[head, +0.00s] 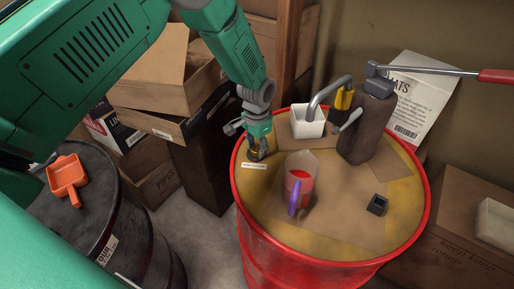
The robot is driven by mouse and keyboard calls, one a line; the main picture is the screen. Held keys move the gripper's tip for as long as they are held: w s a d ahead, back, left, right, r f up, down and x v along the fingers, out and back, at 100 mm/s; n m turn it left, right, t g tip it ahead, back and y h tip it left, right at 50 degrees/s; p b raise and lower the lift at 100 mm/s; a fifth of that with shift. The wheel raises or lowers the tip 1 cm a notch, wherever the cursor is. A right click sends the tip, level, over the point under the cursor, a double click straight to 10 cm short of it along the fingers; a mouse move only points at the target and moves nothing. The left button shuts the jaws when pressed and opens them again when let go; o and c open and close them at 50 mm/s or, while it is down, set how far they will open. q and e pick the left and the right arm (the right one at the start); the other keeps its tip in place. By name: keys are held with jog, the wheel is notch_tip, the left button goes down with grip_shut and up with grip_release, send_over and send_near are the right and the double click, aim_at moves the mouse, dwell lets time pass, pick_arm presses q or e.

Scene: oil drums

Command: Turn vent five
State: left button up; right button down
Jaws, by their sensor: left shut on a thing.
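My left arm comes in from the left. Its gripper (257,148) points down at the left edge of the red drum's yellow top (262,205). It is shut on a small brass-coloured vent cap (255,156), which is mostly hidden by the fingers. A small white label (254,165) lies on the drum top just in front of the cap; its writing is too small to read. My right gripper is not in view.
On the drum top stand a white container (307,128), a brown pump body (368,130) with a long red-handled lever, a clear jug with red contents (299,188), a purple tool (294,198) and a small black box (377,205). A black drum (95,225) bears an orange scoop (67,177).

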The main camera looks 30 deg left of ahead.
pick_arm(q)
jog(key=shift+w+d+r+m, duration=0.1)
jog(key=shift+w+d+m, duration=0.05)
jog(key=shift+m, duration=0.75)
jog(key=m, duration=0.3)
jog(key=shift+m, duration=0.4)
jog(key=m, duration=0.2)
jog(key=shift+m, duration=2.4)
jog(key=o, duration=1.1)
jog(key=shift+o, duration=0.2)
